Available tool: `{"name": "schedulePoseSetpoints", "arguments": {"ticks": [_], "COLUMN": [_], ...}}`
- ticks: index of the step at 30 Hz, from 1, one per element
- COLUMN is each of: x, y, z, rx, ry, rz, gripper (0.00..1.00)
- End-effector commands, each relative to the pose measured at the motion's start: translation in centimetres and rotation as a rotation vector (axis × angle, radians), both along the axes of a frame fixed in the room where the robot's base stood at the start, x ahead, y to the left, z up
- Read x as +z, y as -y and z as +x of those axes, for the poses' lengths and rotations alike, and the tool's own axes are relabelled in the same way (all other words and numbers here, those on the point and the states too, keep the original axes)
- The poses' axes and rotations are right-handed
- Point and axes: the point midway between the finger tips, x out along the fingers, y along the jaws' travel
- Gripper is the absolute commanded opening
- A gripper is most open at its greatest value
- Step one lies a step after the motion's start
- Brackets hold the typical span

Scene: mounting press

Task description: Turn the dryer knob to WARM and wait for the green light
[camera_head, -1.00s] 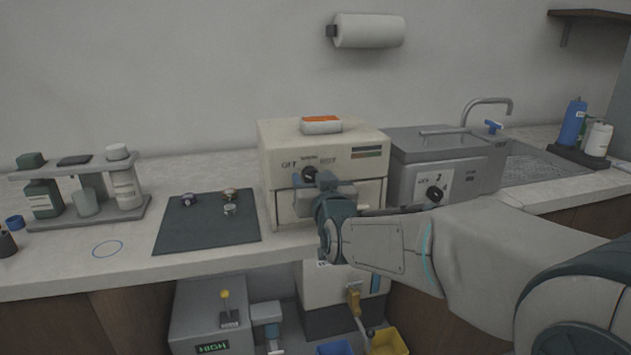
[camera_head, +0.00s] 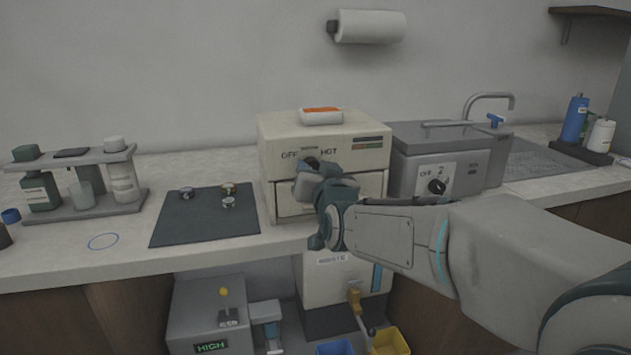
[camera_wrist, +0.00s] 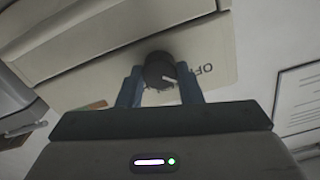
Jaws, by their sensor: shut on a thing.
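The dryer (camera_head: 370,158) is a cream box on the counter with a front panel marked OFF and HOT and a drawer below. Its dark round knob (camera_wrist: 159,68) shows in the wrist view with a white pointer line. My gripper (camera_wrist: 160,88) has its two blue fingers on either side of the knob and is shut on it. In the head view my gripper (camera_head: 312,170) covers the knob and part of the panel. The pointer's exact setting is hard to read. I see no lit green light on the dryer panel.
A grey box with its own dial (camera_head: 437,187) stands right of the dryer, beside the sink. A dark mat (camera_head: 195,230) with several small round pieces lies to the left. A bottle rack (camera_head: 85,205) stands farther left. A white and orange item (camera_head: 321,116) lies on the dryer.

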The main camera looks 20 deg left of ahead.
Motion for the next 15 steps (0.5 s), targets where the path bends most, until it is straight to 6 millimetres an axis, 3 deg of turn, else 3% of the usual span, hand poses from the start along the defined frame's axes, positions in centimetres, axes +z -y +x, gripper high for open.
{"name": "schedulePoseSetpoints", "arguments": {"ticks": [15], "x": [-0.52], "y": [0.18], "z": [0.10], "rx": [-0.003], "ry": [-0.247], "rz": [0.411], "gripper": [0.10]}}
